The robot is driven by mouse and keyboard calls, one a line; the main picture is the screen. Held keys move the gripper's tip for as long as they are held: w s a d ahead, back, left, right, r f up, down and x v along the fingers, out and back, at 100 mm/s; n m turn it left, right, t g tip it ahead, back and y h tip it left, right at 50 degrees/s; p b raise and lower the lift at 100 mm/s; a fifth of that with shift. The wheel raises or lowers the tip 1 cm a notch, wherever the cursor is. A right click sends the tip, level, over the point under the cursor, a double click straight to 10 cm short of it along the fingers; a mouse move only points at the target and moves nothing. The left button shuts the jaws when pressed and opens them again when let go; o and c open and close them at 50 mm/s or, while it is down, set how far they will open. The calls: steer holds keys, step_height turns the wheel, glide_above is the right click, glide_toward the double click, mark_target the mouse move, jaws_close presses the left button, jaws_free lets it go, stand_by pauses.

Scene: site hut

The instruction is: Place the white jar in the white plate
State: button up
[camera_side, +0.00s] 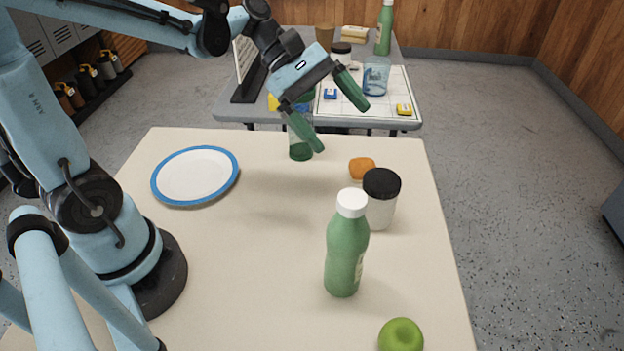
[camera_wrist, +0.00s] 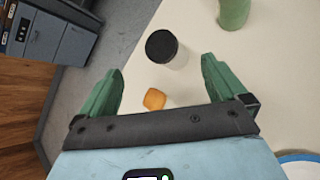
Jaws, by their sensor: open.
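The white jar (camera_side: 380,212) has a black lid and stands upright on the cream table, partly behind a green bottle. In the wrist view the jar (camera_wrist: 177,58) stands beyond the fingertips, roughly between their lines. The white plate (camera_side: 196,174) with a blue rim lies empty at the left of the table; a bit of its rim shows in the wrist view (camera_wrist: 297,157). My gripper (camera_side: 343,122) is open and empty, held above the table, up and to the left of the jar. In the wrist view my gripper (camera_wrist: 160,75) shows both green fingers spread apart.
The green bottle (camera_side: 346,250) with a white cap stands just in front of the jar. An orange item (camera_side: 361,168) lies behind the jar. A green apple (camera_side: 401,335) is at the front edge. A clear green-based container (camera_side: 300,148) stands behind my gripper. The table's middle is clear.

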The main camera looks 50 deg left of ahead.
steer(key=w+r+n+h, duration=0.2)
steer(key=n+h, duration=0.1)
steer(key=n, duration=0.1)
glide_toward(374, 175)
steer(key=s+x, duration=0.1)
steer(key=x, duration=0.1)
steer(key=shift+g, duration=0.4)
steer(key=shift+w+x, duration=0.2)
steer(key=shift+x, duration=1.1)
steer(key=shift+w+x, duration=0.2)
steer(key=shift+x, duration=1.15)
steer(key=shift+w+x, duration=0.25)
steer(key=shift+x, duration=1.05)
steer(key=shift+a, duration=0.15)
jaws_close()
steer(key=shift+r, duration=0.1)
